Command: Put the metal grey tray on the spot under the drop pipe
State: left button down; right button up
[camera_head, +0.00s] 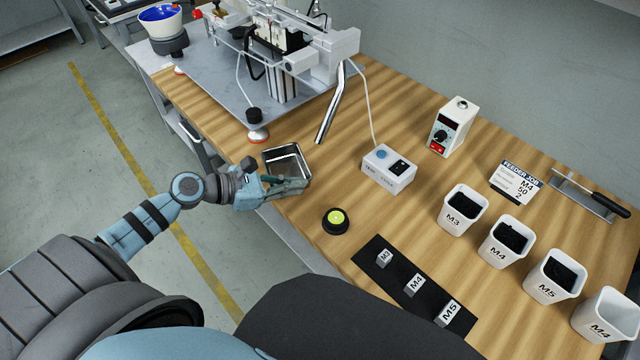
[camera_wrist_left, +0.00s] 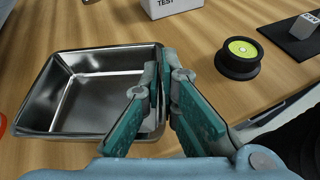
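The metal grey tray (camera_head: 287,152) is at the table's left edge, below and left of the lower end of the silver drop pipe (camera_head: 329,112). It is empty; it also shows in the left wrist view (camera_wrist_left: 90,92). My left gripper (camera_head: 298,184) is at the tray's near side. In the wrist view its green-padded fingers (camera_wrist_left: 161,72) close on the tray's wall, one inside and one outside. I cannot tell whether the tray rests on the table or is slightly raised. The spot under the pipe has no clear marking. My right gripper is not in view.
A white test box (camera_head: 388,168) stands right of the pipe and a black button with a yellow-green top (camera_head: 336,220) is nearer. The gantry machine (camera_head: 290,60) stands behind. Several white bins (camera_head: 463,210) and a black mat (camera_head: 373,262) are to the right.

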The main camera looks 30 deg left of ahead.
aim_at(311, 180)
pick_arm(q)
jog(key=w+d, duration=0.4)
jog(key=w, duration=0.1)
jog(key=shift+d+r, duration=0.15)
jog(key=shift+r, duration=0.05)
jog(key=shift+w+d+f, duration=0.1)
jog(key=shift+w+f, duration=0.05)
jog(key=shift+f, duration=0.8)
jog(key=shift+r, duration=0.1)
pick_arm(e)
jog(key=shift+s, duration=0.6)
pick_arm(q)
jog(key=c, duration=1.8)
grip_release()
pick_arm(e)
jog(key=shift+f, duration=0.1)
